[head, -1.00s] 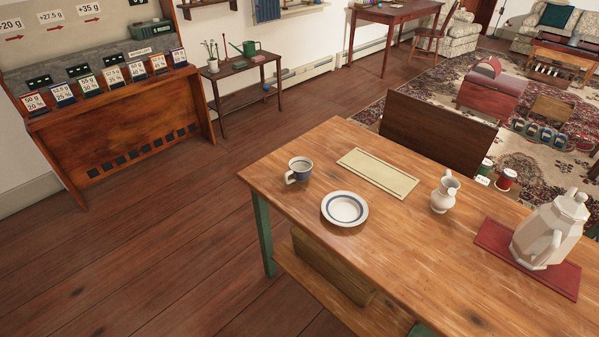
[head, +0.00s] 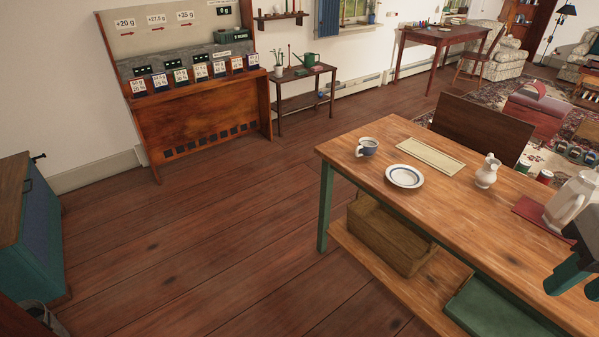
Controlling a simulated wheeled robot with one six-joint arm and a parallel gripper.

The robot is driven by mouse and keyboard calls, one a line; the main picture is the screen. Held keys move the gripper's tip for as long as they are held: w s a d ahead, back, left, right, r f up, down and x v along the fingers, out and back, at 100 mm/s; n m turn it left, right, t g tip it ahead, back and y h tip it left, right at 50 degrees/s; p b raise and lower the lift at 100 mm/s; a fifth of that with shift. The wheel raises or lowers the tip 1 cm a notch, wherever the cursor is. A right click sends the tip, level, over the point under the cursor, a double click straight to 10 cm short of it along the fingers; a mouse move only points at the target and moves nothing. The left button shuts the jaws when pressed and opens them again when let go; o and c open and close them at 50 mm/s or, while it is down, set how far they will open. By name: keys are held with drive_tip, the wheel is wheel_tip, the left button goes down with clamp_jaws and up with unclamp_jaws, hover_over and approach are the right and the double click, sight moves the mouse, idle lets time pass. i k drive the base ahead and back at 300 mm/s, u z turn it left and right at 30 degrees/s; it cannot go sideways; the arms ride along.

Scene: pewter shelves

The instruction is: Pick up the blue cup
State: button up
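The blue cup (head: 368,148), blue-grey with a white rim and a handle, stands upright near the far left corner of the wooden table (head: 460,215). A white saucer-like plate (head: 404,177) with a blue ring lies to its right and nearer. A dark and teal part at the right edge, over the table, looks like my gripper (head: 570,276). It is cut off by the frame, so I cannot tell whether it is open. It is well apart from the cup.
A cream mat (head: 431,157), a small white jug (head: 487,171) and a pale pitcher (head: 570,202) on a red mat share the table. A wooden box (head: 385,240) sits on its lower shelf. A teal cabinet (head: 35,235) stands at left. The floor between is clear.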

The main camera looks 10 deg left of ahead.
sight(365, 149)
drive_tip(key=z, duration=0.2)
drive_tip(key=k, duration=0.3)
drive_tip(key=u, duration=1.75)
drive_tip(key=i, duration=1.85)
drive_tip(key=z, duration=1.05)
drive_tip(key=i, duration=0.7)
drive_tip(key=z, duration=0.7)
